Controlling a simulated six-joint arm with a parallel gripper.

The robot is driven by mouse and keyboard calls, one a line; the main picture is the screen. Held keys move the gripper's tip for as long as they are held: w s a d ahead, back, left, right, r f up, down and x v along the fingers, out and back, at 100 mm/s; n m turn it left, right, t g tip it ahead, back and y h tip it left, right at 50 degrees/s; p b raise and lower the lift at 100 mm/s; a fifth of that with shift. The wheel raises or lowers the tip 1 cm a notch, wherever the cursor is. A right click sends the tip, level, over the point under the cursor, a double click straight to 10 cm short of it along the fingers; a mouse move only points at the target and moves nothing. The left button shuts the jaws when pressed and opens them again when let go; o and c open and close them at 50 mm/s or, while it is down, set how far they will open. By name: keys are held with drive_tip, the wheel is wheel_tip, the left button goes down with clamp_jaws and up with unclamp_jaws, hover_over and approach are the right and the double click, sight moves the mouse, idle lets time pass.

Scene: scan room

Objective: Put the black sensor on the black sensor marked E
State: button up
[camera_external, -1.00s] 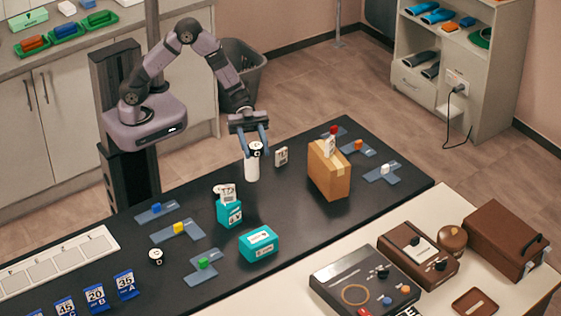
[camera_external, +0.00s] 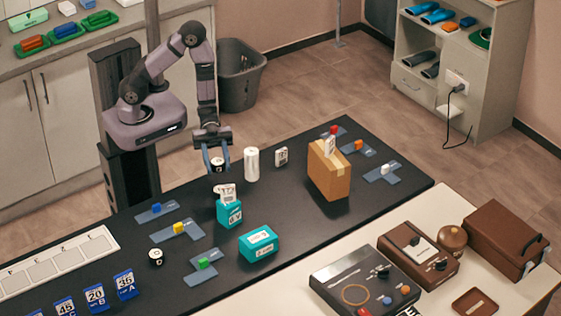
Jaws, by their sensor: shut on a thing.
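My gripper (camera_external: 217,160) is shut on a small black sensor with a white marked top (camera_external: 218,165). It holds the sensor above the black table, left of a white cylinder (camera_external: 251,164). Another black sensor with a white marked top (camera_external: 155,257) sits on the table at the lower left. A small dark and white thing shows beneath my gripper, partly hidden behind a white card (camera_external: 227,195); I cannot tell what it is. The letters on the sensors are too small to read surely.
A teal box (camera_external: 229,213) bears the white card below my gripper. Blue-grey plates with coloured blocks lie around. The table's front left holds blue cards (camera_external: 95,297).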

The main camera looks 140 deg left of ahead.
drive_tip(key=shift+f, duration=2.1)
drive_tip(key=shift+f, duration=2.1)
drive_tip(key=shift+f, duration=0.2)
drive_tip(key=o, duration=1.1)
drive_tip(key=shift+r, duration=0.1)
